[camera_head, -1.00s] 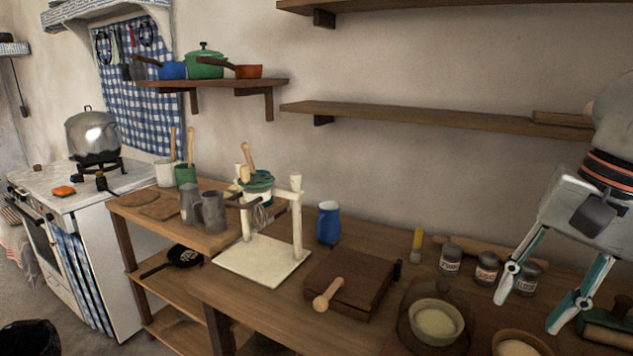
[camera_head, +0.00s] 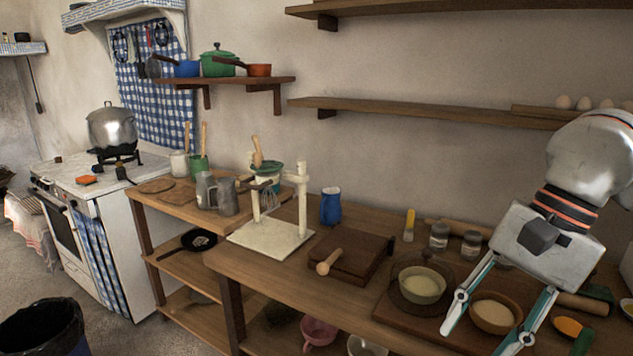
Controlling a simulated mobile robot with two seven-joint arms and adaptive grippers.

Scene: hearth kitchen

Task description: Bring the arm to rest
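My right gripper (camera_head: 483,330) hangs at the right of the head view, above the front right of the wooden counter (camera_head: 352,222). Its two teal-lined fingers are spread apart and point down, with nothing between them that I can see held. A wooden bowl (camera_head: 494,317) with pale contents shows behind the fingers, lower down on the counter. The arm (camera_head: 590,155) comes in from the right edge. My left gripper is not in view.
A glass bowl of pale grains (camera_head: 421,285), a wooden board with a wooden-handled tool (camera_head: 351,257), a white stand (camera_head: 272,236) and a blue jug (camera_head: 330,206) occupy the counter. Spice jars (camera_head: 439,236) stand behind. A shelf (camera_head: 420,112) runs above. A bin (camera_head: 43,326) is on the floor.

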